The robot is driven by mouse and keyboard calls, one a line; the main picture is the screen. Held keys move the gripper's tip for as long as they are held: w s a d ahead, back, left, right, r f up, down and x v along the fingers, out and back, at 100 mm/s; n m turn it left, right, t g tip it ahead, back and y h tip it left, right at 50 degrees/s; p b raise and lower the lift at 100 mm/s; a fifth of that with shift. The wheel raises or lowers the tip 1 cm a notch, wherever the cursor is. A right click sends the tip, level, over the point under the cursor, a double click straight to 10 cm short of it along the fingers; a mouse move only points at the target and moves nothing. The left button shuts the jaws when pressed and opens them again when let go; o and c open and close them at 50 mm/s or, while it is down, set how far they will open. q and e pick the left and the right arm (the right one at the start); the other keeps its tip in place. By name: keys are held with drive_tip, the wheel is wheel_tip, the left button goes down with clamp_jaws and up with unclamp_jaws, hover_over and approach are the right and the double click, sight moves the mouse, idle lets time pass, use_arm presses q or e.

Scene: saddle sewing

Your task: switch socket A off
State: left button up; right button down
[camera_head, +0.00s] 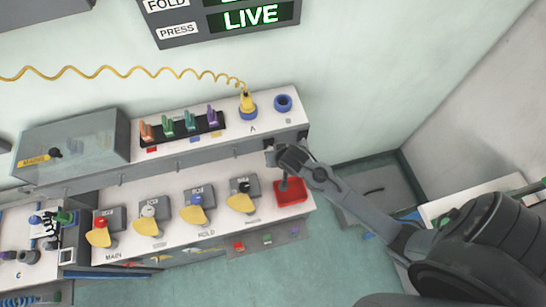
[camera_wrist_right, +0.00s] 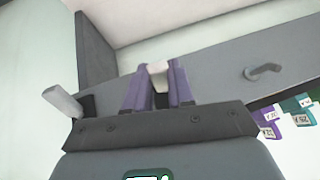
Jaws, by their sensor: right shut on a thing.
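Socket A (camera_head: 248,113) is a blue ring on the white upper shelf, with a yellow plug (camera_head: 246,98) standing in it and a coiled yellow cord. My right gripper (camera_head: 271,156) is at the shelf's front face, below the sockets. In the right wrist view its purple fingers (camera_wrist_right: 158,88) are shut on a whitish lever (camera_wrist_right: 157,73) on the grey face. The lever's lower part is hidden by the fingers, and no label shows beside it. A second pale lever (camera_wrist_right: 62,100) sticks out to the left, apart from the fingers. My left gripper is not in view.
Empty blue socket B (camera_head: 283,103) is right of socket A. A sign (camera_head: 222,22) reads LIVE beside PRESS. Colored tags (camera_head: 180,126) stand left of the sockets. Several yellow-flapped switches (camera_head: 194,215) and a red tray (camera_head: 291,193) lie below. A clear cover (camera_head: 75,145) is at left.

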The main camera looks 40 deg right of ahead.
drive_tip(key=f+t+h+b, duration=0.1)
drive_tip(key=t+b, duration=0.1)
drive_tip(key=shift+s+a+f+b, duration=0.1)
drive_tip(key=shift+f+b, duration=0.2)
drive_tip(key=shift+f, duration=0.05)
drive_tip(key=shift+f+t+h+b, duration=0.2)
drive_tip(key=shift+t+h+b, duration=0.2)
drive_tip(key=shift+t+b, duration=0.45)
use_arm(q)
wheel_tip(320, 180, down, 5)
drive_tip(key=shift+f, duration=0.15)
use_arm(e)
drive_tip(key=shift+t, duration=0.25)
drive_tip(key=c, duration=1)
unclamp_jaws()
drive_tip(key=shift+w, duration=0.2)
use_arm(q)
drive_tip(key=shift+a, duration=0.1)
use_arm(e)
drive_tip(key=shift+o, duration=0.2)
